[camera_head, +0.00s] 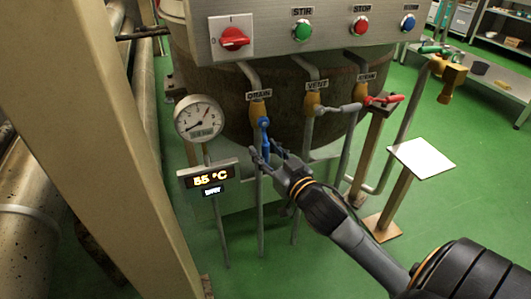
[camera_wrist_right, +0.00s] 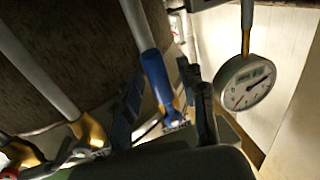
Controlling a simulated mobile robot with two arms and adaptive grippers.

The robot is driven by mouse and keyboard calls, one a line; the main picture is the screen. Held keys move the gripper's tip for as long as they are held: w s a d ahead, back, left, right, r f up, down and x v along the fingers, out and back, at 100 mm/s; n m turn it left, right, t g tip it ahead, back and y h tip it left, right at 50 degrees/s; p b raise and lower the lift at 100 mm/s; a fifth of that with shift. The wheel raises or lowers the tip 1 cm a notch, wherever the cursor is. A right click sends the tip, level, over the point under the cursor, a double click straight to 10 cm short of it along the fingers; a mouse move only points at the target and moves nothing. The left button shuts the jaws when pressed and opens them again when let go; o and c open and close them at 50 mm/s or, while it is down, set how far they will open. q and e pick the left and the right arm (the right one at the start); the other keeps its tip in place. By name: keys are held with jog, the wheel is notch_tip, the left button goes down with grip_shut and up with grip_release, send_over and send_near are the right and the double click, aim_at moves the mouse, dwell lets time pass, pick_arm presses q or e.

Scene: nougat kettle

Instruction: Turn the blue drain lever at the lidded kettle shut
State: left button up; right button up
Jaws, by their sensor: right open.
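The blue drain lever (camera_head: 264,132) points down along the pipe below the brass valve (camera_head: 257,108) under the DRAIN label (camera_head: 258,96). My right gripper (camera_head: 265,153) is open at the lower end of the lever. In the right wrist view the blue lever (camera_wrist_right: 157,78) shows between the two dark fingers of the gripper (camera_wrist_right: 163,82). I cannot tell whether a finger touches it. The kettle (camera_head: 210,70) stands behind the valves, its top hidden by the control panel. My left gripper is not in view.
A round gauge (camera_head: 199,118) and a 55 °C display (camera_head: 210,179) stand close left of the lever. The vent lever (camera_head: 338,109) and a red lever (camera_head: 385,100) are to the right. A beige post (camera_head: 95,130) bounds the left. A white plate on a stand (camera_head: 421,157) is at right.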

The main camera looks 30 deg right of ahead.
jog(key=shift+w, duration=0.15)
grip_shut()
dwell(0.4)
